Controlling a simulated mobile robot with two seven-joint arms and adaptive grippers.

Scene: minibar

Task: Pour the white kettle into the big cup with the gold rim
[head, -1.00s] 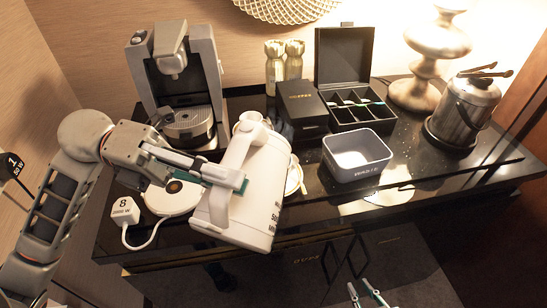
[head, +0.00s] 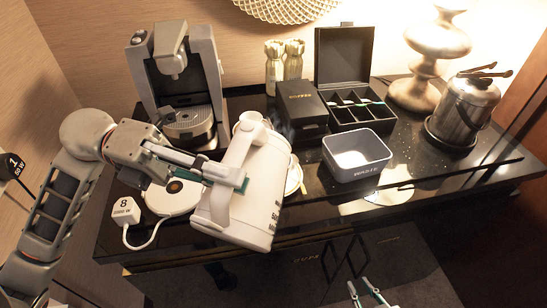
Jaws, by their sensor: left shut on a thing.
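The white kettle (head: 255,195) is held tilted above the front left of the black counter. My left gripper (head: 236,181) is shut on its handle (head: 229,178). A white plate or saucer with a gold edge (head: 294,181) shows partly behind the kettle's right side. A small white rounded shape (head: 249,121) shows at the kettle's upper end; I cannot tell whether it is part of the kettle or a cup behind it. The big gold-rimmed cup is not clearly visible. My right gripper (head: 360,285) is open and empty at the bottom, in front of the counter.
The kettle's white base (head: 172,198) with its cable lies left of the kettle. A coffee machine (head: 178,85) stands behind. A black box (head: 302,104), a compartment box (head: 357,115), a grey square bin (head: 356,156), an ice bucket (head: 463,106) and a lamp (head: 430,55) stand rightward.

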